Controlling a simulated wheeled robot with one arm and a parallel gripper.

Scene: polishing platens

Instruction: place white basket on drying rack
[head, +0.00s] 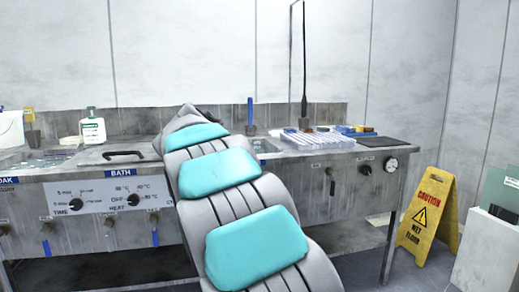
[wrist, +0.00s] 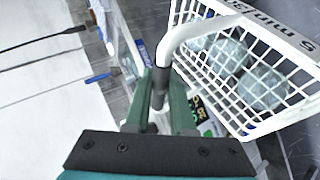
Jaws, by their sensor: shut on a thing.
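The white basket (wrist: 296,42) is a lattice basket with dark lettering on its rim, at the upper right of the wrist view. Rounded grey pieces lie inside it. My gripper (wrist: 160,86) has green fingers and is shut on the basket's curved white handle. In the head view my arm hides the gripper and the basket. A white ribbed rack (head: 318,141) lies on the right part of the steel counter in the head view; it looks like the drying rack.
The steel counter (head: 85,180) has knobs and a BATH label on its front. A white bottle (head: 92,128) stands at left. Small blue and yellow blocks (head: 356,131) and a dark mat (head: 379,143) lie by the rack. A yellow wet-floor sign (head: 427,218) stands at right.

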